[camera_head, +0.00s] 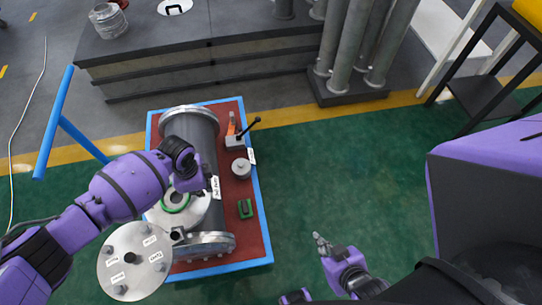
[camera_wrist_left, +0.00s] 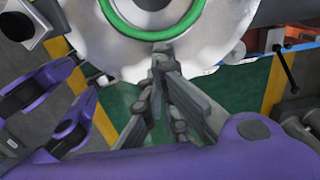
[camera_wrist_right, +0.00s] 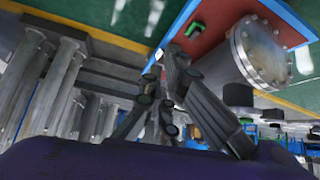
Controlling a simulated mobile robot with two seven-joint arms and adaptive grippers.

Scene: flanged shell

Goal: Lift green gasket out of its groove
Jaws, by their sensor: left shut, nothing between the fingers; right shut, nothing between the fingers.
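The green gasket (camera_head: 178,210) lies as a ring on the pale flange face of the grey shell (camera_head: 203,135), partly hidden by my left arm in the head view. In the left wrist view the gasket (camera_wrist_left: 150,35) shows as a green arc set in the silvery flange (camera_wrist_left: 85,45). My left gripper (camera_wrist_left: 160,52) is shut and empty, its tips over the flange rim just below the green arc; I cannot tell whether they touch. My right gripper (camera_head: 320,241) is shut and empty over the green floor, away from the shell; it also shows in the right wrist view (camera_wrist_right: 168,55).
A round labelled cover plate (camera_head: 133,262) is at lower left. The red, blue-edged table (camera_head: 247,245) also bears a small green block (camera_head: 245,208), a grey cylinder (camera_head: 241,168) and a black-handled tool (camera_head: 245,130). Grey pipes (camera_head: 350,50) stand behind.

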